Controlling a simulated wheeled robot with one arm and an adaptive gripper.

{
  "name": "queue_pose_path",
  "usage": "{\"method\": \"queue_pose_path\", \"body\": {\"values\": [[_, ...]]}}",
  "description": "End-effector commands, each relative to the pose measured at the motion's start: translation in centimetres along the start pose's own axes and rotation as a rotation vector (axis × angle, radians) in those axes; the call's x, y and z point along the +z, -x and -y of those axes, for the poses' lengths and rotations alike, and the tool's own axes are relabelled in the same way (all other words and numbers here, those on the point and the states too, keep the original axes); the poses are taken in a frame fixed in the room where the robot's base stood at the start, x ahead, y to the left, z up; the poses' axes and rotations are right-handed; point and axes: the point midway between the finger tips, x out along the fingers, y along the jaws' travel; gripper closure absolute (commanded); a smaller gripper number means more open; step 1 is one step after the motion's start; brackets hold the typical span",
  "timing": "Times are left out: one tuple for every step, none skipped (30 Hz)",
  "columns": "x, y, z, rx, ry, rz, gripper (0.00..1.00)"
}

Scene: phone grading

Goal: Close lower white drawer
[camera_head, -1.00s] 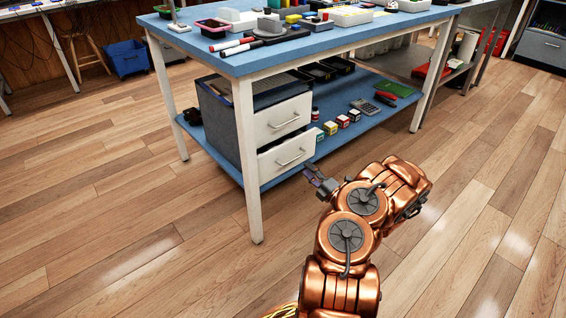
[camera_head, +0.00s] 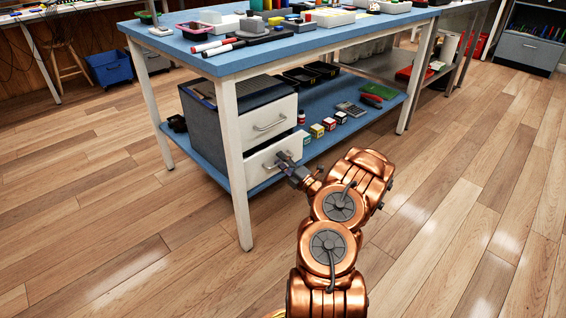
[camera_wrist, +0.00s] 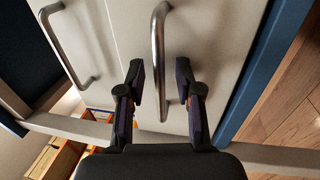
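The lower white drawer (camera_head: 259,168) is in the grey cabinet under the blue table; its front seems to stand out slightly past the upper drawer. In the wrist view its white front (camera_wrist: 205,35) carries a curved metal handle (camera_wrist: 158,50). My gripper (camera_head: 283,158) is at this handle in the head view and hides part of it. In the wrist view my gripper (camera_wrist: 164,85) is open, with one dark finger on each side of the handle's lower end. I cannot tell whether a finger touches it.
The upper white drawer (camera_head: 252,124) is just above, with its own handle (camera_wrist: 65,45). A white table leg (camera_head: 236,170) stands close at the left. Small paint cubes (camera_head: 317,130) sit on the blue lower shelf (camera_head: 350,130). Open wood floor lies in front.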

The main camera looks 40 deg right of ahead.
Motion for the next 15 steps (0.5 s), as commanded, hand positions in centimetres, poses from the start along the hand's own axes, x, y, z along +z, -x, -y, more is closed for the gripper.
{"method": "queue_pose_path", "body": {"values": [[0.01,0.01,0.00,0.000,0.000,0.000,0.65],[0.01,0.02,0.00,0.000,0.000,0.000,0.68],[0.01,0.02,0.00,0.000,0.000,0.000,0.73],[0.01,0.02,0.00,0.000,0.000,0.000,0.76],[0.01,0.03,0.00,0.000,0.000,0.000,0.79],[0.01,0.03,0.00,0.000,0.000,0.000,0.83],[0.01,0.03,0.00,0.000,0.000,0.000,0.86],[0.02,0.03,0.00,0.000,0.000,0.000,0.89],[0.02,0.04,0.01,0.000,0.000,0.000,0.93],[0.02,0.04,0.01,0.000,0.000,0.000,0.97],[0.02,0.04,0.02,-0.001,0.000,0.000,1.00],[0.02,0.04,0.02,-0.001,0.000,0.000,1.00],[0.02,0.04,0.02,-0.001,0.000,0.000,1.00],[0.02,0.04,0.02,-0.001,0.000,0.000,1.00],[0.02,0.04,0.02,-0.001,0.000,0.000,1.00]]}}
